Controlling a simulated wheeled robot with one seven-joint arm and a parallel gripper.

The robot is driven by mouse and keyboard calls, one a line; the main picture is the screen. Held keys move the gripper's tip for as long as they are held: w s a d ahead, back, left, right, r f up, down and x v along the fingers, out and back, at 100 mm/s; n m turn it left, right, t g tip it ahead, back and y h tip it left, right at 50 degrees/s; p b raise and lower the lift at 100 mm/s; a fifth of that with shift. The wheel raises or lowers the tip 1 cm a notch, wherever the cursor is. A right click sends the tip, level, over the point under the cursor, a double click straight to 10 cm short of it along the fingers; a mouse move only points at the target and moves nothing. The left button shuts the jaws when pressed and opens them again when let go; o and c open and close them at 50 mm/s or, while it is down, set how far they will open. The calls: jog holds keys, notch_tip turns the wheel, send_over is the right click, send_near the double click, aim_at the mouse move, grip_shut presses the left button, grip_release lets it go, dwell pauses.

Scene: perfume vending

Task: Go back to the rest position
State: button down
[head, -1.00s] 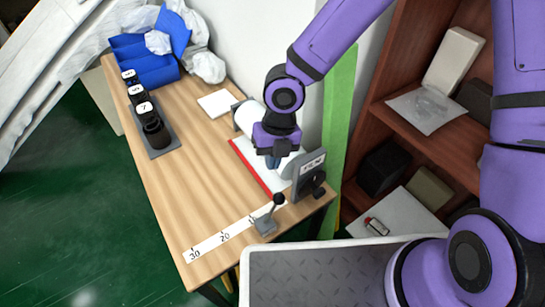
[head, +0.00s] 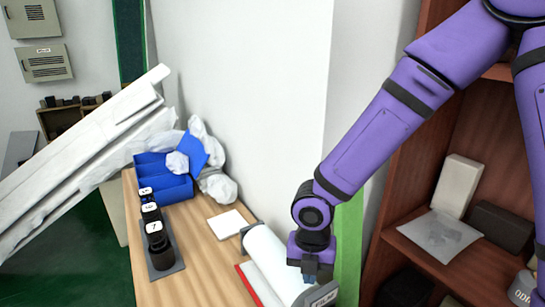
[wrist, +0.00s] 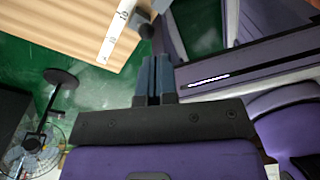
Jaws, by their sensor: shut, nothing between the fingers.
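My gripper (head: 318,272) is at the lower middle of the head view, above the right end of the wooden table (head: 205,262) and beside a white roll (head: 270,258). In the wrist view its two blue-grey fingers (wrist: 153,78) are together with nothing between them. Below them in the wrist view are the green floor and the table's edge with a white number strip (wrist: 122,25).
Several black numbered bottles (head: 157,240) stand on a grey tray at the table's left. A blue bin (head: 165,182) and white crumpled bags are behind them. A brown shelf (head: 400,240) stands at the right. A fan (wrist: 35,145) shows in the wrist view.

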jog(key=d+r+m+t+h, duration=0.2)
jog(key=d+r+m+t, duration=0.1)
jog(key=d+r+m, duration=1.2)
jog(key=s+d+r+m+t+y, duration=0.1)
jog(key=s+d+r+m, duration=0.2)
jog(key=s+r+m, duration=0.3)
jog(key=s+d+r+m+t+y, duration=0.1)
jog(key=s+d+r+m, duration=0.3)
jog(key=m, duration=0.8)
notch_tip(320, 180, up, 4)
jog(key=shift+s+d+f+t, duration=0.15)
jog(key=shift+s+t, duration=0.25)
jog(key=shift+s, duration=0.85)
